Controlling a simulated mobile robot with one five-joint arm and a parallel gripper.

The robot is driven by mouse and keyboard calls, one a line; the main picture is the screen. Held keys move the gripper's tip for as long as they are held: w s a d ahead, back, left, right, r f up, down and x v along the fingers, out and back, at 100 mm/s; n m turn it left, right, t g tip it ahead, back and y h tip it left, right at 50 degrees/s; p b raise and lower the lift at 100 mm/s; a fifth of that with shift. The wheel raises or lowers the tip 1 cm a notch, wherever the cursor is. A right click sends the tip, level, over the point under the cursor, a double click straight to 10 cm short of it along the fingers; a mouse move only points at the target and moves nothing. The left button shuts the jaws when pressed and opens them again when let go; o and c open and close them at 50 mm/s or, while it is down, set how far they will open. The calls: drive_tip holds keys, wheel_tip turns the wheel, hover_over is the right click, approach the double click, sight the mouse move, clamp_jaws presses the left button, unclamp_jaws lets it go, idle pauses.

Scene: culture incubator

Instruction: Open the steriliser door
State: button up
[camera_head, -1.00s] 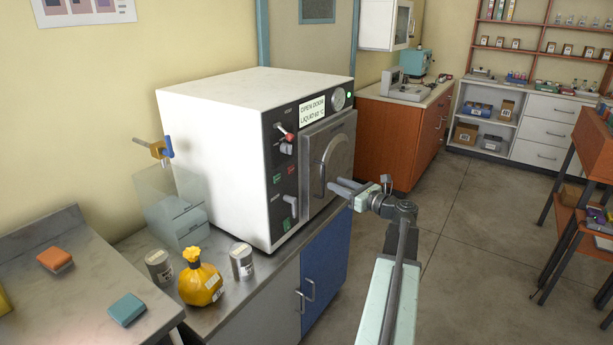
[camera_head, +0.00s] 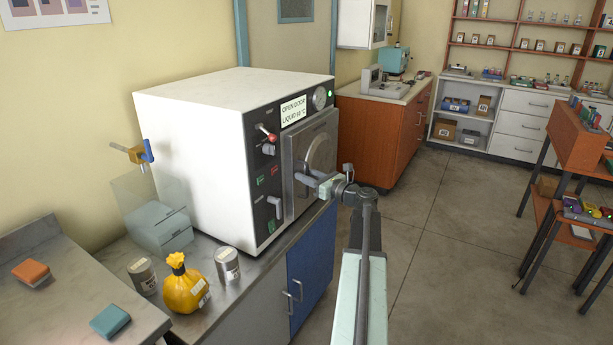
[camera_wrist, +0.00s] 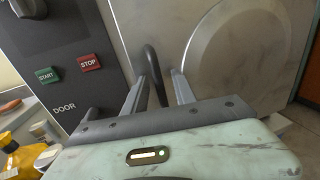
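The steriliser (camera_head: 195,140) is a white box on the bench with a dark front panel. Its grey metal door (camera_head: 318,138), with a raised round centre, looks shut. It fills much of the wrist view (camera_wrist: 225,60). A dark bar handle (camera_wrist: 153,68) stands out from the door. My gripper (camera_head: 304,178) is at the door's front. In the wrist view my gripper (camera_wrist: 158,82) has its fingers apart, one on each side of the handle, with visible gaps; I see no firm contact. A red-knobbed lever (camera_head: 268,135) sits on the panel, whose display reads "OPEN DOOR".
START (camera_wrist: 47,75) and STOP (camera_wrist: 90,62) buttons are left of the door. A yellow bag (camera_head: 184,288) and two cans stand on the bench. An orange cabinet (camera_head: 385,130) stands behind. Open floor (camera_head: 450,220) lies to the right, before a rack table.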

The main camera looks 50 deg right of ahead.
clamp_jaws()
idle(1.2)
